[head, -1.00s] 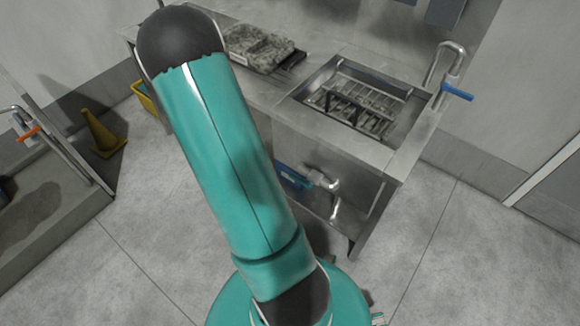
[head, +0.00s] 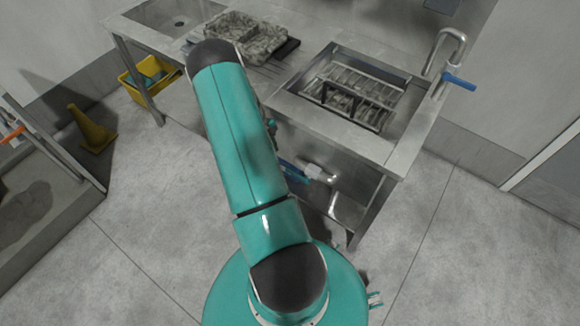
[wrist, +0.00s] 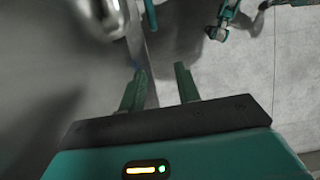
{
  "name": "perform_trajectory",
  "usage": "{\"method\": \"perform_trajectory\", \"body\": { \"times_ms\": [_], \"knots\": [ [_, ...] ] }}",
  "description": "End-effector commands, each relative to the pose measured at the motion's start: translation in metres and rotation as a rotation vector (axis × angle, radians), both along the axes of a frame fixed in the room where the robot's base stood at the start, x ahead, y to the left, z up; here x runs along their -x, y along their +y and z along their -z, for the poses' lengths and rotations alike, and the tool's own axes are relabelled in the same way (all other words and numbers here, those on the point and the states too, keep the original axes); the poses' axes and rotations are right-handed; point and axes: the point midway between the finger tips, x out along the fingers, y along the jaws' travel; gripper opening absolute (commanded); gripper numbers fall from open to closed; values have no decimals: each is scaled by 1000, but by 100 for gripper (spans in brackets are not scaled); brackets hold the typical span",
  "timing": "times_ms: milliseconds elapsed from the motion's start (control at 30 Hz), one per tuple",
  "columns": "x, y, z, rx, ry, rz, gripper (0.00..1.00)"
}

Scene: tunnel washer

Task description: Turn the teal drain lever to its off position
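The drain pipe with its pale fitting (head: 318,173) sits under the sink, just right of my arm in the head view. I cannot clearly make out the teal drain lever there; my arm covers part of that area. In the wrist view, a shiny metal pipe (wrist: 92,14) and a white ribbed fitting (wrist: 114,14) are at the top, beyond my fingers. A teal strip (wrist: 151,15) beside the fitting may be the lever. My gripper (wrist: 160,78) is open, with nothing between its two teal fingers. It looks apart from the fitting.
The steel sink (head: 352,92) holds a rack, with a blue-handled tap (head: 458,82) at its right. A grey tray (head: 243,34) lies on the counter. A yellow bucket (head: 146,92) and yellow cone (head: 92,130) stand left. The floor right of the sink is clear.

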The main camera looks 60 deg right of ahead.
Motion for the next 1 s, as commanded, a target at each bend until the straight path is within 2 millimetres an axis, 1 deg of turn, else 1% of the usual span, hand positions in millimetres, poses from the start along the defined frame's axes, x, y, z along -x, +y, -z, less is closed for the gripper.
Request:
{"method": "perform_trajectory", "body": {
  "times_ms": [33,100,367,400,500,600,767,1000],
  "knots": [
    [11,1,-1,0,0,2,33],
    [24,4,-1,-1,0,1,33],
    [74,10,-1,0,0,2,33],
    [76,11,10,-3,3,0,33],
    [81,11,26,-2,2,1,33],
    [85,10,37,0,1,0,33],
    [88,11,45,0,0,-1,33],
    [88,11,46,1,-1,0,33]
  ]
}}
